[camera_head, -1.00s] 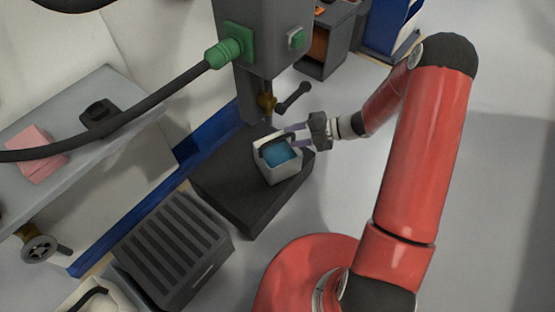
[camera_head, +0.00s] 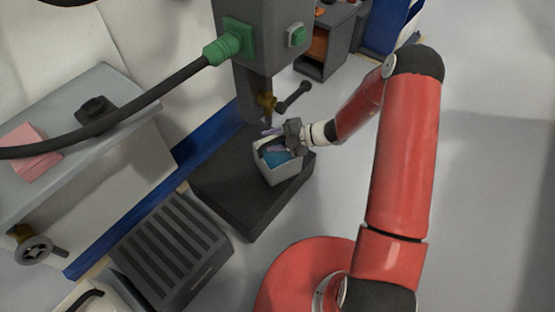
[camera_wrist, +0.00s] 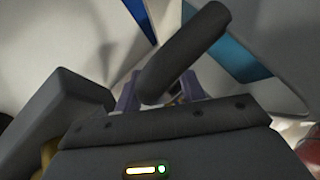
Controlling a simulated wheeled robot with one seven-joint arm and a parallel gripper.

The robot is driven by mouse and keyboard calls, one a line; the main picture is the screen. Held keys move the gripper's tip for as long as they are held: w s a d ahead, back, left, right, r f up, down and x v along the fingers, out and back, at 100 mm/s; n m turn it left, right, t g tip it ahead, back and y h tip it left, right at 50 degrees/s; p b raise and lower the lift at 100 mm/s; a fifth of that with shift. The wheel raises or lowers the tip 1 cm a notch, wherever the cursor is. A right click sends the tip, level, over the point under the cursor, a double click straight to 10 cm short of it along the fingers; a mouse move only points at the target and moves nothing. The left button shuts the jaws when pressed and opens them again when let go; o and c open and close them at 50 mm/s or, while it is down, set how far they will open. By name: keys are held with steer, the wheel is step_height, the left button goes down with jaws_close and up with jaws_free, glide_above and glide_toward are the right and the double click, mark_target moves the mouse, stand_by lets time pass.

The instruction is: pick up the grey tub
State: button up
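The grey tub (camera_head: 284,174) stands upright on the dark base of a machine in the head view, with something blue (camera_head: 276,161) inside. A dark handle-like strip near its rim is partly hidden. My gripper (camera_head: 274,139) reaches in from the right over the tub's far rim. Its two purple fingers are spread apart, with nothing visibly clamped. In the wrist view, the fingers of my gripper (camera_wrist: 160,92) show apart beyond its dark body. A thick dark bar (camera_wrist: 188,50) crosses in front of them; I cannot tell what it belongs to.
The machine's grey column and head (camera_head: 262,40) rise just behind the tub, with a brass-coloured spindle (camera_head: 266,103) and a dark lever (camera_head: 293,96) close to my gripper. A slatted dark box (camera_head: 172,250) stands at lower left. The floor at right is clear.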

jaws_close()
stand_by(1.3)
